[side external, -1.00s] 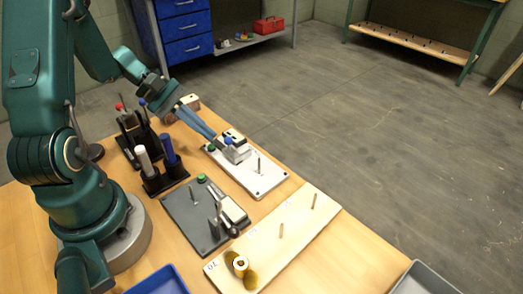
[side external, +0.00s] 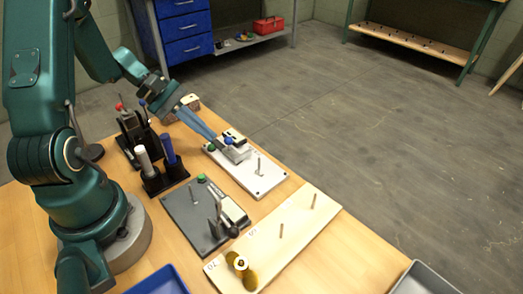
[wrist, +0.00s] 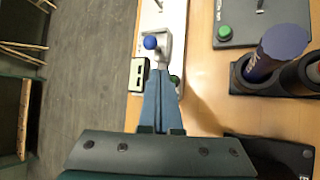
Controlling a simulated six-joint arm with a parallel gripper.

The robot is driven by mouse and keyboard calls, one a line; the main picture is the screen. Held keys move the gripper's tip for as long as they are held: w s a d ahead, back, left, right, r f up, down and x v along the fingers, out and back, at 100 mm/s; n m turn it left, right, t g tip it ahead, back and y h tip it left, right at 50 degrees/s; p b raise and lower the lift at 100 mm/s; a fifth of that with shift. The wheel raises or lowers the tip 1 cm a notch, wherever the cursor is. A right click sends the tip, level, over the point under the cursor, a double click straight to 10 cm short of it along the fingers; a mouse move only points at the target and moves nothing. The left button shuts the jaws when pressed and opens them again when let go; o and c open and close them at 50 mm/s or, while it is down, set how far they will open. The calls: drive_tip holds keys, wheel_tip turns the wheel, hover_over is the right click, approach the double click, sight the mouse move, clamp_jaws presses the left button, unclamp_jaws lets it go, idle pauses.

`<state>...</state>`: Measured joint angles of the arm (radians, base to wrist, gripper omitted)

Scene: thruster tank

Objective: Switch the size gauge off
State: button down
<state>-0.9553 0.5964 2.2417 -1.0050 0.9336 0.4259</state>
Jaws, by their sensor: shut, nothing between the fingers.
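Two gauge stations stand on the table, and I cannot read which is the size gauge. One is a white plate (side external: 265,182) with a grey block, a blue ball knob (side external: 229,141), a green button (side external: 211,147) and a thin peg. The other is a dark grey plate (side external: 183,212) with a green button (side external: 201,178) and a gauge with a pale face (side external: 233,209). My gripper (side external: 221,140) is shut and empty, low over the white plate by the blue knob. In the wrist view, the fingertips (wrist: 161,74) are just below the blue knob (wrist: 150,42), partly hiding a green button (wrist: 174,80).
A black holder with a white and a blue cylinder (side external: 168,149) stands left of the plates. A blue bin (side external: 160,280) and a grey tray (side external: 425,278) are at the near edge.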

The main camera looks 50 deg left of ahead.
drive_tip(key=shift+f, duration=0.35)
drive_tip(key=shift+f, duration=0.2)
idle(0.4)
drive_tip(key=shift+r, duration=0.7)
wheel_tip(320, 180, up, 6)
idle(0.7)
